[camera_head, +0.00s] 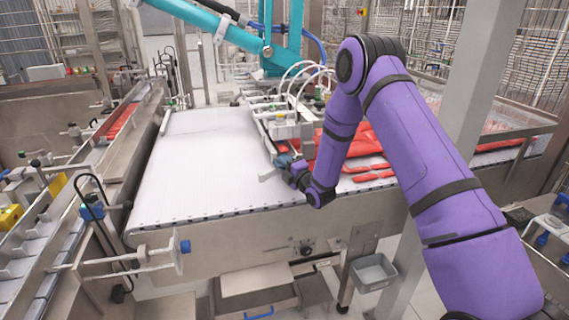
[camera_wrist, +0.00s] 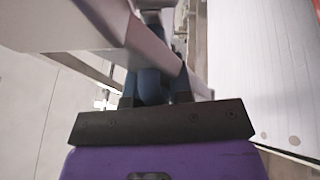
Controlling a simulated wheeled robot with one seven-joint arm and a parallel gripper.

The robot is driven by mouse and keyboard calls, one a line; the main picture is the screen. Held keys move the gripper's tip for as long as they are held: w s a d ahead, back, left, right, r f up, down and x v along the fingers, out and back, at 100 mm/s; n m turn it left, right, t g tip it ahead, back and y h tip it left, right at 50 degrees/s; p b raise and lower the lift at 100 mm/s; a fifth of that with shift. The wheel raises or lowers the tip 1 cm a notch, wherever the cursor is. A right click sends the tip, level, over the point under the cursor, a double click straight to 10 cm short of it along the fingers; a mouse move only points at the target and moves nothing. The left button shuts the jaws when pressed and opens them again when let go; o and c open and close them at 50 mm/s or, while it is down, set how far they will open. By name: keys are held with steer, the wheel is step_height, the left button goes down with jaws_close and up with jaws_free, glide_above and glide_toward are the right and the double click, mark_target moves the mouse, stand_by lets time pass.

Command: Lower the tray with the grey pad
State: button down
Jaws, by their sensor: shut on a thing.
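My gripper (camera_head: 280,163) is at the end of the purple arm, low beside the vacuum picker head (camera_head: 288,122) and over the white conveyor belt (camera_head: 200,165). In the wrist view, its dark blue fingers (camera_wrist: 150,86) are shut on a pale grey metal part (camera_wrist: 105,28), which crosses close in front of the camera and hides much of the fingers. I cannot tell whether this part belongs to the tray. A grey tray-like bin (camera_head: 373,272) hangs below the belt's side, apart from my gripper. No grey pad can be made out for certain.
Red packs (camera_head: 375,150) lie on the belt behind and right of my arm. The teal robot arm (camera_head: 285,40) stands over the far end. A steel post (camera_head: 478,80) rises at the right. The belt's left half is clear. A side line (camera_head: 60,220) runs along the left.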

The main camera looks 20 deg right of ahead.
steer(key=a+f, duration=0.1)
steer(key=a, duration=0.4)
steer(key=a+f, duration=0.2)
steer(key=a, duration=0.3)
steer(key=a+f, duration=0.2)
steer(key=a, duration=0.3)
steer(key=shift+f, duration=0.25)
steer(key=c, duration=1.1)
jaws_free()
steer(key=shift+f, duration=0.1)
steer(key=shift+s+d+f, duration=0.1)
steer(key=shift+d, duration=0.05)
steer(key=shift+s+d+f, duration=0.1)
steer(key=shift+s+d, duration=0.05)
steer(key=shift+s, duration=0.15)
steer(key=v, duration=0.9)
steer(key=shift+s+d, duration=0.1)
steer(key=shift+s, duration=0.3)
